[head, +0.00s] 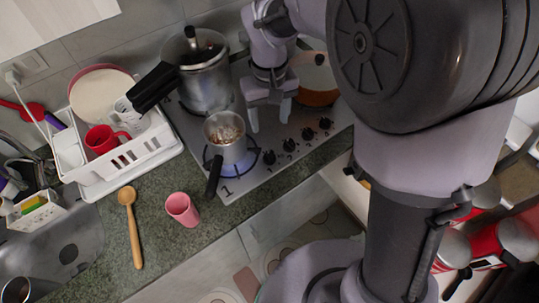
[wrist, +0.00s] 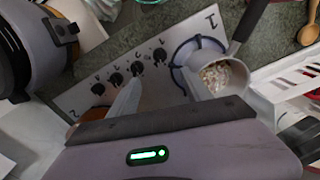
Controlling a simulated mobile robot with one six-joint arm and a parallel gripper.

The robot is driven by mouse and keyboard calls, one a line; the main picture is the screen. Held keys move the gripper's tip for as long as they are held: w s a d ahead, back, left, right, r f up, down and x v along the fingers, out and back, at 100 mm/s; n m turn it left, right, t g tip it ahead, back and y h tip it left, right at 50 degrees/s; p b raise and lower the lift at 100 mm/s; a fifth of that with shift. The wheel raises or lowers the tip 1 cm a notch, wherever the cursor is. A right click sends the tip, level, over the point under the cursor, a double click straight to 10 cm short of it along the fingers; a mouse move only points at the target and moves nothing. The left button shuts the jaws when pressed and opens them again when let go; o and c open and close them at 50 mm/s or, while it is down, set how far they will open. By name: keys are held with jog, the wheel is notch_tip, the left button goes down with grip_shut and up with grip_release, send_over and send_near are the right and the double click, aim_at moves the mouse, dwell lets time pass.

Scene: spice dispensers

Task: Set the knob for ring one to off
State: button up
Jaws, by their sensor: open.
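The hob (head: 262,182) carries a row of several black knobs along its front edge. The knob at the row's left end (head: 269,157) is closest to the ring with a large "1" beside it; in the wrist view it is the rightmost knob (wrist: 159,55). The knobs' small marks are too small to read surely. A blue flame shows at ring one (head: 211,164) under a small pot (head: 228,148) with food in it. My gripper (head: 270,118) is open and empty, above the hob behind the knobs. Its fingers also show in the wrist view (wrist: 160,90).
The small pot's dark handle (head: 214,177) points toward the front edge. A pink cup (head: 182,209), wooden spoon (head: 132,225) and white dish rack (head: 130,155) are left.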

aim_at(269, 155)
notch_tip(269, 155, down, 16)
jog(key=b, duration=0.5)
